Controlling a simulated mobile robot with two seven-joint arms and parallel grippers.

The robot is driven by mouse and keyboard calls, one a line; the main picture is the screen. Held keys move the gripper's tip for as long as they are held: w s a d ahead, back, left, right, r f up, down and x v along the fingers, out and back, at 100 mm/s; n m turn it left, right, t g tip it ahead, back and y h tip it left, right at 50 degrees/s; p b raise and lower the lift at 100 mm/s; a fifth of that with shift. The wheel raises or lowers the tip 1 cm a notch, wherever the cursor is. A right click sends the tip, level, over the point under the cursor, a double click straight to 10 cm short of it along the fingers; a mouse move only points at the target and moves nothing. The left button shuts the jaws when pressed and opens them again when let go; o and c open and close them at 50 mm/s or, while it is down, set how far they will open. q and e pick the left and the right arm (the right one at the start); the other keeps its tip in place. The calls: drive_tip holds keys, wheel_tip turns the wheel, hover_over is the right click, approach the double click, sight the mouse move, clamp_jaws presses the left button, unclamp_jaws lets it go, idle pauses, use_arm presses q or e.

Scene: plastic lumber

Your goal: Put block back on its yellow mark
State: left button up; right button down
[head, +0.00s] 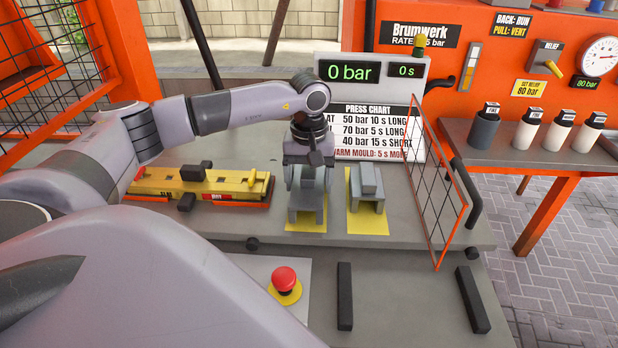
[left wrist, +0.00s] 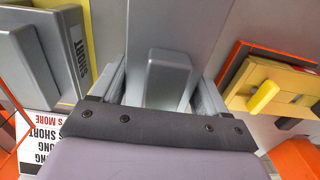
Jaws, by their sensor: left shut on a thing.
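A grey block (head: 307,203) with a raised grip stands over the left yellow mark (head: 306,226) on the grey bench. Whether its feet touch the mark or hang just above it I cannot tell. My left gripper (head: 307,178) points down from above and is shut on the block's grip. The grip (left wrist: 167,78) sits between the two fingers in the left wrist view, where the mark is hidden. My right gripper is out of view.
A yellow mould (head: 225,184) with black knobs lies left of the held block. An orange mesh guard (head: 435,190) stands to the right. A display with a press chart (head: 375,128) is behind. A red stop button (head: 284,279) is in front.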

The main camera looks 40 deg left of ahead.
use_arm(q)
drive_tip(key=shift+f+b, duration=0.3)
drive_tip(key=shift+f, duration=0.15)
idle(1.1)
drive_tip(key=o, duration=1.6)
drive_tip(key=shift+s+f, duration=0.1)
drive_tip(key=shift+r+p, duration=2.65)
drive_tip(key=shift+r, duration=0.95)
